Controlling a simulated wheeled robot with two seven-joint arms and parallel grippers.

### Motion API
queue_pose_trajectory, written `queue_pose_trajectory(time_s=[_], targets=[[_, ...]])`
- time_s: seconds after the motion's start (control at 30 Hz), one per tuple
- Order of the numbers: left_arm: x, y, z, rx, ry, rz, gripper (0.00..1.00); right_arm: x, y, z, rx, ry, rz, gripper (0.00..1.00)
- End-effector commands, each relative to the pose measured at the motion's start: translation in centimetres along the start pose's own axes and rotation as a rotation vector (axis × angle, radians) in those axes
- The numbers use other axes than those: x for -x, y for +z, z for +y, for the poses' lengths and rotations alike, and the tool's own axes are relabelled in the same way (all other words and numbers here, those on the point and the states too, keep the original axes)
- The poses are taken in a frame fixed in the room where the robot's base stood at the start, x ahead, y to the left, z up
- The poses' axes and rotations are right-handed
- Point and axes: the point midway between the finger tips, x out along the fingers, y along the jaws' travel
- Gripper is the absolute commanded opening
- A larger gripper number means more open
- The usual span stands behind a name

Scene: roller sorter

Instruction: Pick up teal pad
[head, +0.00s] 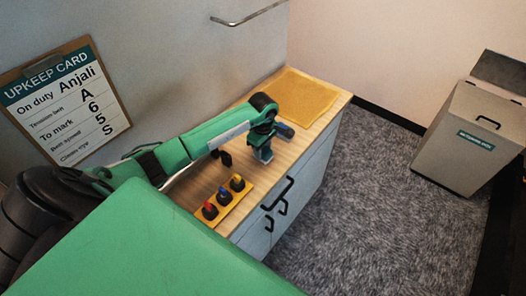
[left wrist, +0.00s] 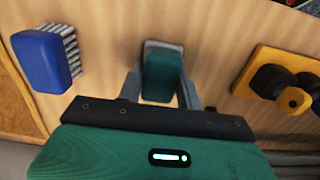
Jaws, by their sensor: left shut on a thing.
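The teal pad (left wrist: 162,76) is a small block between the two fingers of my left gripper (left wrist: 160,92) in the left wrist view. The fingers are shut on it from both sides. In the head view my left gripper (head: 262,153) is low over the wooden cabinet top, with the pad mostly hidden at its fingers. I cannot tell whether the pad touches the wood or is just above it. My right gripper is not in view.
A blue brush (left wrist: 40,60) with pale bristles lies beside the gripper. A yellow holder (head: 233,206) with red, blue and yellow-topped pieces stands near the front. A yellow mat (head: 297,92) covers the far end. A grey bin (head: 467,135) stands on the floor.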

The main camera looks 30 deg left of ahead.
Motion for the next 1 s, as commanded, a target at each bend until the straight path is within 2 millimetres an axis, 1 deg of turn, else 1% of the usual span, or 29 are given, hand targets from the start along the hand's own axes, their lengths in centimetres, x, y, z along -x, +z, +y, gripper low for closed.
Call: queue_pose_trajectory(time_s=[0.17,0.27,0.33,0.47,0.6,0.7,0.8,0.9,1.0], targets=[[0.7,0.0,0.1,0.001,0.002,0.000,0.13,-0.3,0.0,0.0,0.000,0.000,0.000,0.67],[1.7,-0.1,0.1,-0.001,0.005,0.002,0.13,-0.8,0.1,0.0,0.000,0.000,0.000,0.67],[2.8,-0.1,0.1,-0.002,0.005,0.003,0.13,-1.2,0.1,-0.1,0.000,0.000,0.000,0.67],[6.0,-0.1,0.1,-0.002,0.008,0.004,0.13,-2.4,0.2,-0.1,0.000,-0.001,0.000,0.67],[10.3,-0.1,0.2,-0.001,0.008,0.003,0.13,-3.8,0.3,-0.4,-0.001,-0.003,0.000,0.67],[13.0,-0.1,0.2,0.000,0.008,0.002,0.13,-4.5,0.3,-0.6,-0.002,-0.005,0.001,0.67],[15.3,0.0,0.1,-0.001,0.005,0.002,0.13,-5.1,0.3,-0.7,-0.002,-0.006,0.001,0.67],[17.1,0.0,0.1,0.000,0.004,0.002,0.13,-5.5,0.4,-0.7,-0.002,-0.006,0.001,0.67],[18.4,0.0,0.1,-0.001,0.003,0.001,0.13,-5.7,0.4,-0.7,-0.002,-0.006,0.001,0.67]])
